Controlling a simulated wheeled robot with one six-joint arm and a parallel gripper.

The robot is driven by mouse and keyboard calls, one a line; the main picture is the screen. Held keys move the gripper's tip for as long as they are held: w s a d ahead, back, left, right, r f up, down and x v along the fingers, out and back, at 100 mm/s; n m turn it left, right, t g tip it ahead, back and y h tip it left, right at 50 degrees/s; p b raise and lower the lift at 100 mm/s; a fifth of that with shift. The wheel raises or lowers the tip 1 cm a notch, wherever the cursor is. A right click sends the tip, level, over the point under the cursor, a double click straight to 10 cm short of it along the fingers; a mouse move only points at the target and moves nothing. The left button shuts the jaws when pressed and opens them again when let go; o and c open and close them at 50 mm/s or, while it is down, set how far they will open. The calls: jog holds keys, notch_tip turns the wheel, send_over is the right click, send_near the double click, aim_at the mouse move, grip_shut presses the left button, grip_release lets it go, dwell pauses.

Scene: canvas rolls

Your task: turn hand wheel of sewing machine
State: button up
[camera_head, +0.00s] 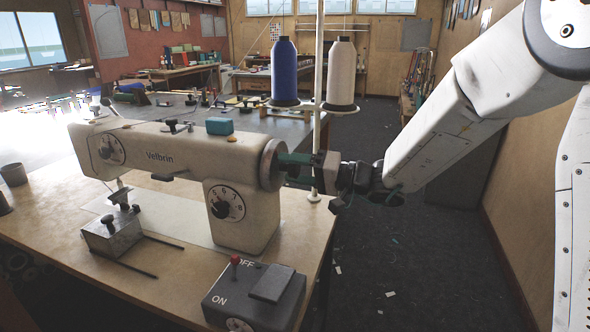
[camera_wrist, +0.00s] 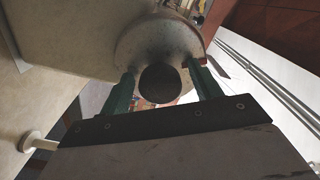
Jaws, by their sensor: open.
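The cream sewing machine (camera_head: 160,150) stands on a wooden table, its arm running left to right. Its hand wheel (camera_head: 270,165) is a worn metal disc on the right end; it also shows in the wrist view (camera_wrist: 150,38). My gripper (camera_head: 287,168) is open at the wheel's outer face, coming from the right. In the wrist view its green fingers (camera_wrist: 162,76) stand either side of a dark round knob (camera_wrist: 160,86) in front of the wheel. The fingertips reach the wheel's lower edge; whether they touch it I cannot tell.
A thread stand pole (camera_head: 318,120) rises directly behind my gripper, bearing a blue spool (camera_head: 284,70) and a white spool (camera_head: 341,72). A switch box (camera_head: 254,294) with a red-tipped lever sits at the table's front. Dark floor lies open to the right.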

jog(key=shift+c, duration=0.3)
jog(key=c, duration=0.9)
jog(key=shift+m, duration=0.3)
